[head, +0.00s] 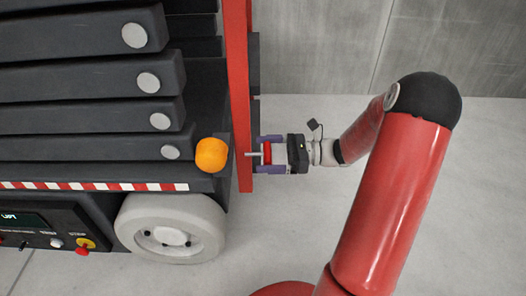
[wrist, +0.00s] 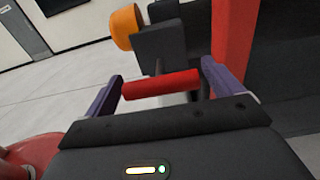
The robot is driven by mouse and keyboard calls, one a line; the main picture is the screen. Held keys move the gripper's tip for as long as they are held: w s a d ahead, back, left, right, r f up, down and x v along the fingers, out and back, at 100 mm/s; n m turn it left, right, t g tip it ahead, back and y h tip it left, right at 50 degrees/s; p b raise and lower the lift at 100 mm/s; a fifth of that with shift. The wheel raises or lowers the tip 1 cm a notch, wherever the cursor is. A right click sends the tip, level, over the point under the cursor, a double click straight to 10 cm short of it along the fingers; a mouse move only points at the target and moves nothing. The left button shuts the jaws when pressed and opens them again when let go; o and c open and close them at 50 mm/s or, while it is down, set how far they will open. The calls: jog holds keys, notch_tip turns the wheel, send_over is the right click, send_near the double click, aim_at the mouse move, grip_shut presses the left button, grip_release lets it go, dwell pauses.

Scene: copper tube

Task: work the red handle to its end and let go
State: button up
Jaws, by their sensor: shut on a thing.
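The red handle (head: 267,153) is a short red bar on a thin grey rod, beside the upright red post of the dark machine. It also shows in the wrist view (wrist: 160,84), lying crosswise between two purple fingers. My gripper (head: 262,154) is shut on the handle, one finger at each end of the bar. In the wrist view my gripper (wrist: 161,75) spans the bar lengthwise. The far end of the rod is hidden by the machine's parts.
The red post (head: 240,90) stands close to my fingertips. An orange knob (head: 211,155) sits left of it, above a white wheel (head: 170,229). A control panel (head: 30,225) with a red and yellow button is at lower left. Pale floor on the right is clear around my arm.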

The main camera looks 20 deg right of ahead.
jog(key=o, duration=1.1)
jog(key=shift+d, duration=0.2)
jog(key=v, duration=0.7)
jog(key=shift+s+d, duration=0.15)
jog(key=shift+d, duration=0.15)
